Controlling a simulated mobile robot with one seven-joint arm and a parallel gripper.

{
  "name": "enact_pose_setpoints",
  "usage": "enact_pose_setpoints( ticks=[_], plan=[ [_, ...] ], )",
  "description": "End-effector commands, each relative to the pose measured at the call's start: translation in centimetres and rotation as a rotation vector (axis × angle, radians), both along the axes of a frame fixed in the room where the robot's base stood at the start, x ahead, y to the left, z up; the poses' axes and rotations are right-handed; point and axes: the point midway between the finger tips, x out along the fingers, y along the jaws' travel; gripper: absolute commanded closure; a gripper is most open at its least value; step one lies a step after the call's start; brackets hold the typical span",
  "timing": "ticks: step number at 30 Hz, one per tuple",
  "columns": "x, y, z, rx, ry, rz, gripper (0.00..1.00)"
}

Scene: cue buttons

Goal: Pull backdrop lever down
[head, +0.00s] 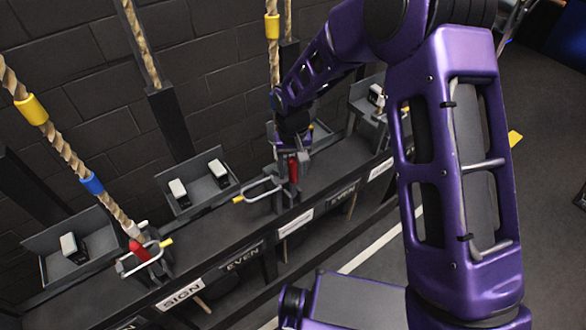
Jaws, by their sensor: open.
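My arm reaches over a black rail to a lever with a red handle (293,170) near the middle of the view. My gripper (292,152) is small and dark here, open, at the upper end of that red handle. I cannot tell whether its fingers touch the handle. The lever stands upright in a grey bracket with a light metal loop (262,190). A white label (294,223) sits below it on the rail, too small to read. A second red-handled lever (139,250) stands tilted at the lower left, above a label reading SIGN (180,294).
Ropes with coloured bands, one at left (65,150) and one behind my gripper (274,50), run up along the dark brick wall (100,90). Grey boxes with white blocks (197,185) stand behind the rail (200,255). Open floor (545,130) lies at right.

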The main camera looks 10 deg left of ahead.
Motion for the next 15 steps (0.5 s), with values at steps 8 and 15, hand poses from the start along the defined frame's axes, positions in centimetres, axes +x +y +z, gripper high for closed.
enact_pose_setpoints(
  ticks=[8, 15],
  plan=[
    [0.01, -0.01, -0.01, 0.0, 0.0, 0.0, 0.54],
    [0.0, -0.01, 0.01, 0.0, 0.0, -0.001, 0.97]
  ],
)
